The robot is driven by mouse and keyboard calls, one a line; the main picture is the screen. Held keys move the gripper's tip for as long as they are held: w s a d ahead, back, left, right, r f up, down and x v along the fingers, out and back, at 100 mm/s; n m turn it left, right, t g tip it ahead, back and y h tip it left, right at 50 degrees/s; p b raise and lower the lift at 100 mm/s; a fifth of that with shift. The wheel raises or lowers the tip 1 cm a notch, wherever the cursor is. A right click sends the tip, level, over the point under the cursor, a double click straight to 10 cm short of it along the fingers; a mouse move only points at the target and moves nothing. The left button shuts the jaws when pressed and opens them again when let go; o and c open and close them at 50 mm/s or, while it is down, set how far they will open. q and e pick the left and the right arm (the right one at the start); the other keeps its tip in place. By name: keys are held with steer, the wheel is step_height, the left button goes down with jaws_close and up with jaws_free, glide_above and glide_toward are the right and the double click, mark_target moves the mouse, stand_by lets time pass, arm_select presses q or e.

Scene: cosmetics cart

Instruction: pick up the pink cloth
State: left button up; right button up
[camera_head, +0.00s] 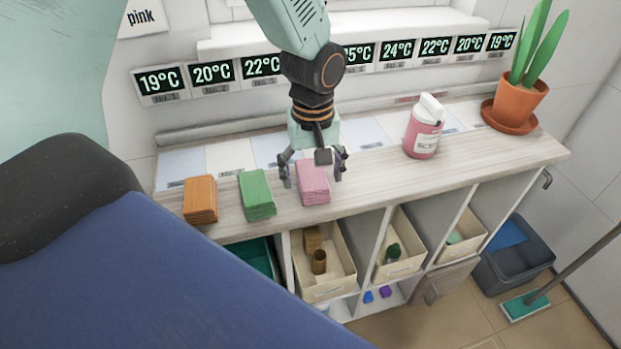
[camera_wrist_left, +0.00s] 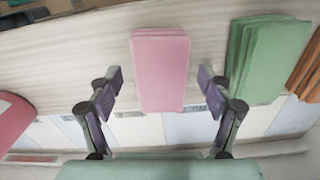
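The pink cloth (camera_head: 313,184) is a folded stack lying on the wooden counter top, to the right of the green cloth. My left gripper (camera_head: 313,172) is over it, pointing down, with one finger on each side of the stack. In the left wrist view the pink cloth (camera_wrist_left: 161,70) lies between the two spread fingers (camera_wrist_left: 163,90), with a gap on both sides. The left gripper is open and holds nothing. My right gripper does not show.
A green cloth (camera_head: 257,194) and an orange cloth (camera_head: 200,200) lie left of the pink one. A pink bottle (camera_head: 423,128) and a potted plant (camera_head: 515,100) stand to the right. Cream bins (camera_head: 325,288) fill shelves below. Temperature displays line the wall.

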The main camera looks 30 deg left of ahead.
mark_target(312, 173)
arm_select(q)
steer(key=shift+s+a, duration=0.1)
steer(key=shift+a, duration=0.1)
steer(key=shift+c, duration=1.5)
steer(key=shift+w+d, duration=0.25)
steer(key=shift+d, duration=0.25)
steer(key=c, duration=0.4)
steer(key=shift+s+a, duration=0.2)
steer(key=shift+a, duration=0.25)
steer(key=c, duration=0.5)
steer(key=shift+w+d+r, duration=0.1)
steer(key=shift+w+d, duration=0.05)
steer(key=shift+d, duration=0.15)
step_height(312, 173, up, 10)
steer(key=shift+a+f+p, duration=0.1)
steer(key=shift+p, duration=0.9)
steer(key=shift+a, duration=0.1)
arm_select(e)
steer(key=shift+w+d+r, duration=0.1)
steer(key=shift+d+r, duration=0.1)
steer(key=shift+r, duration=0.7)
